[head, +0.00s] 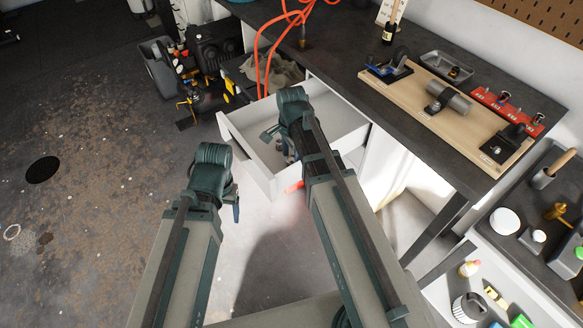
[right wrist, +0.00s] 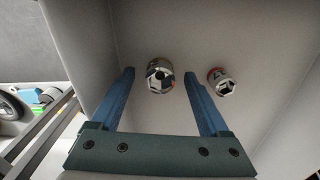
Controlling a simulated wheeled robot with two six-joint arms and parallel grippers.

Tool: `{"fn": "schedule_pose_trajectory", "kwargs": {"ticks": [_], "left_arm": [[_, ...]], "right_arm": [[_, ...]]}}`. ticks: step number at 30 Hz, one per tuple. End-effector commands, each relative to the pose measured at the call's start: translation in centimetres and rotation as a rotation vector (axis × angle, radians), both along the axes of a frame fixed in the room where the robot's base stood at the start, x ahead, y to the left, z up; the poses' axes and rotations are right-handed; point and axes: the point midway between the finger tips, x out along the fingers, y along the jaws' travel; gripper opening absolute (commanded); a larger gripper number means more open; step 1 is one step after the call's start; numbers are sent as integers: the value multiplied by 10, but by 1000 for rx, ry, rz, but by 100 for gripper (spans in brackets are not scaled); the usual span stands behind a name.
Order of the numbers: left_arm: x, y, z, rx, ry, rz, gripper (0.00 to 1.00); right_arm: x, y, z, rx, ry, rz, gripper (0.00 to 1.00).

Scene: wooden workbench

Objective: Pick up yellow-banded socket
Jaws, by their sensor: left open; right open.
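Two metal sockets lie in the open white drawer (head: 262,165), seen in the right wrist view. The other socket (right wrist: 222,82) has a red band and lies to the right, outside the fingers. My left gripper (head: 236,208) is open, left of the drawer, over the floor.
The drawer walls stand close around the right gripper. The workbench (head: 345,62) above holds a wooden board (head: 420,105) with fixtures and a red rack (head: 508,108). Orange cables (head: 262,60) hang beside the drawer. A side cart with small items is at right. Floor at left is open.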

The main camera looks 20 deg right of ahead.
Motion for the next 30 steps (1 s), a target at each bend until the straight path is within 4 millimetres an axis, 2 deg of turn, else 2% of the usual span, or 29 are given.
{"fn": "schedule_pose_trajectory", "kwargs": {"ticks": [1,2,10,23,30], "left_arm": [[0,0,-10,0,0,0,71],[0,0,-11,0,0,0,71],[0,0,-10,0,0,0,71],[0,0,-10,0,0,0,71],[0,0,-10,0,0,0,71]], "right_arm": [[0,0,-10,0,0,0,79],[0,0,-11,0,0,0,79],[0,0,-10,0,0,0,79],[0,0,-10,0,0,0,2],[0,0,-10,0,0,0,0]]}}
